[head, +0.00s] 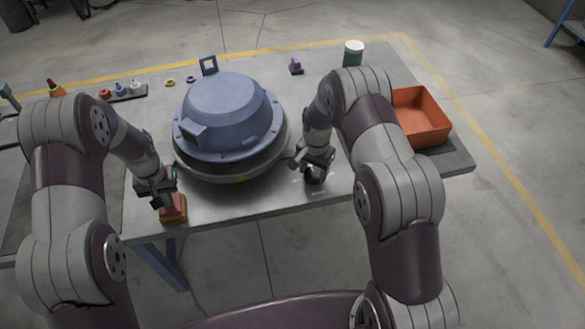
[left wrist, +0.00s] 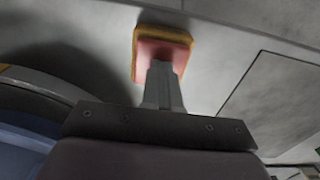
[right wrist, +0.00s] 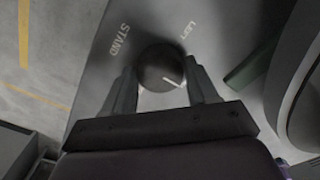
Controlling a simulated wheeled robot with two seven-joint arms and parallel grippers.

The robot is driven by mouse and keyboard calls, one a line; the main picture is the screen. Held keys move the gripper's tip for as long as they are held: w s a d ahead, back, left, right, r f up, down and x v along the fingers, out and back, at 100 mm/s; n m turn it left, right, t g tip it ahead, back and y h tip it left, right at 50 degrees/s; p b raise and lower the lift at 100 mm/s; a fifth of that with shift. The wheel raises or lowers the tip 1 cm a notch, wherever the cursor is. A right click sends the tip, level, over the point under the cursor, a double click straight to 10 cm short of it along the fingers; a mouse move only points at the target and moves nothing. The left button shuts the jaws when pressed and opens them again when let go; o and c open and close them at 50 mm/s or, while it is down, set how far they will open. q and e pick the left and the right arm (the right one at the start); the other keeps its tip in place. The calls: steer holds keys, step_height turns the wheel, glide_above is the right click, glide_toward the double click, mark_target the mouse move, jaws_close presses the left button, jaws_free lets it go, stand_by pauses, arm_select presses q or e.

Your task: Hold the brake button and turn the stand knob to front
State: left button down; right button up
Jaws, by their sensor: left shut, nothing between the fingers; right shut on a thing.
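The brake button (head: 174,203) is a red block on a yellow base near the table's front edge; it also shows in the left wrist view (left wrist: 181,55). My left gripper (head: 163,200) is shut and empty, its tips over the red top and seemingly against it. How far the button is pressed cannot be seen. The stand knob (right wrist: 158,66) is a round black dial with a white pointer line. In the right wrist view the line points to the lower right. My right gripper (right wrist: 162,88) is shut on the knob, one finger on each side; it also shows in the head view (head: 314,172).
Labels "STAND" and "LEFT" are printed beside the knob. A large blue hood (head: 225,110) on a round base stands between my arms. An orange bin (head: 420,118) is at the right, a green jar (head: 353,53) at the back. Small coloured items lie along the back left.

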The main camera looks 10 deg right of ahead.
arm_select(q)
steer(key=shift+s+f, duration=0.1)
arm_select(e)
steer(key=shift+d, duration=0.1)
steer(key=o, duration=1.1)
step_height(320, 180, up, 12)
steer(key=shift+r, duration=0.1)
arm_select(q)
step_height(320, 180, up, 7)
steer(key=p, duration=0.5)
steer(key=shift+p, duration=0.3)
arm_select(e)
step_height(320, 180, up, 5)
glide_above(314, 173)
steer(key=shift+r, duration=0.2)
